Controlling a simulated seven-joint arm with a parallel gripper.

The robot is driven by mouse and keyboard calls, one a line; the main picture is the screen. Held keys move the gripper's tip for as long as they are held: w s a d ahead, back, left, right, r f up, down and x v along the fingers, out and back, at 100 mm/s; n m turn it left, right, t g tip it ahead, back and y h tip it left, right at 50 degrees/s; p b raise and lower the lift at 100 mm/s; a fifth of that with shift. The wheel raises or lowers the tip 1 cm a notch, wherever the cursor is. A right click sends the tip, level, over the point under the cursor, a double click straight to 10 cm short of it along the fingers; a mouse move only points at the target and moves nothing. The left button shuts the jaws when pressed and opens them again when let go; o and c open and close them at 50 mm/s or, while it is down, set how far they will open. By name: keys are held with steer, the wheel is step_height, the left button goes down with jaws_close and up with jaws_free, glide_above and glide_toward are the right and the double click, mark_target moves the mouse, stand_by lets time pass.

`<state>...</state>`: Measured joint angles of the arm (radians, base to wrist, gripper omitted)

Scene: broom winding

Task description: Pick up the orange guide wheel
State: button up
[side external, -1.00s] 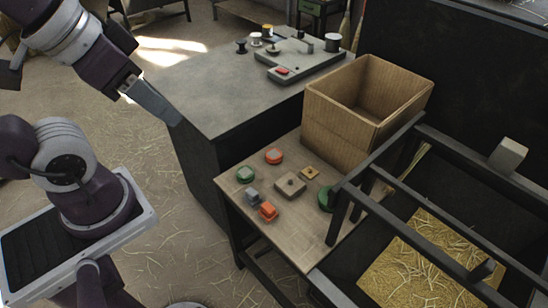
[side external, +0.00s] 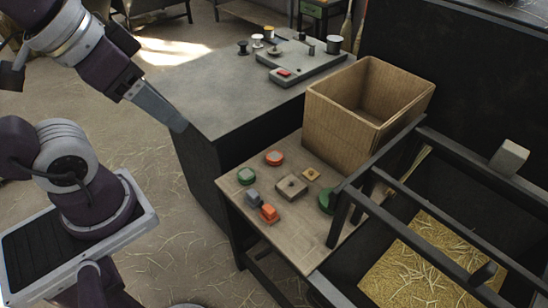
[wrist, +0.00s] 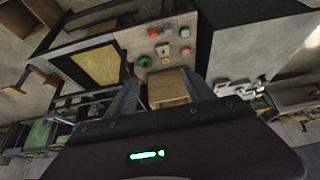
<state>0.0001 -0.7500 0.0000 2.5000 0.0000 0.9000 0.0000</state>
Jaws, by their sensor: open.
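The orange guide wheel (side external: 274,158), a round orange disc, lies flat on the small wooden-topped table (side external: 240,208), near its far left edge. My gripper (side external: 178,124) is well to the left of the wheel and higher, beside the grey bench's edge in the side view. In the wrist view my gripper (wrist: 164,84) shows two spread fingers with nothing held between them.
A tall open box (side external: 340,128) stands behind. A dark frame (side external: 385,212) borders the right; the grey bench (side external: 225,95) stands at left.

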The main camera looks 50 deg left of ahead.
steer(key=shift+o, duration=0.2)
steer(key=t+y, duration=0.1)
steer(key=t, duration=0.3)
glide_above(272, 157)
steer(key=a, duration=0.1)
step_height(272, 157, down, 26)
steer(key=f, duration=0.1)
steer(key=s+f+t, duration=0.1)
steer(key=s+f, duration=0.1)
steer(key=f, duration=0.2)
steer(key=s+f, duration=0.2)
steer(key=f, duration=0.3)
steer(key=s+d+f+t+h, duration=0.1)
steer(key=s+f, duration=0.1)
steer(key=f, duration=0.3)
steer(key=shift+s+t, duration=0.3)
steer(key=x, duration=0.7)
steer(key=shift+w+r, duration=0.1)
steer(key=shift+r, duration=0.2)
steer(key=c, duration=1.4)
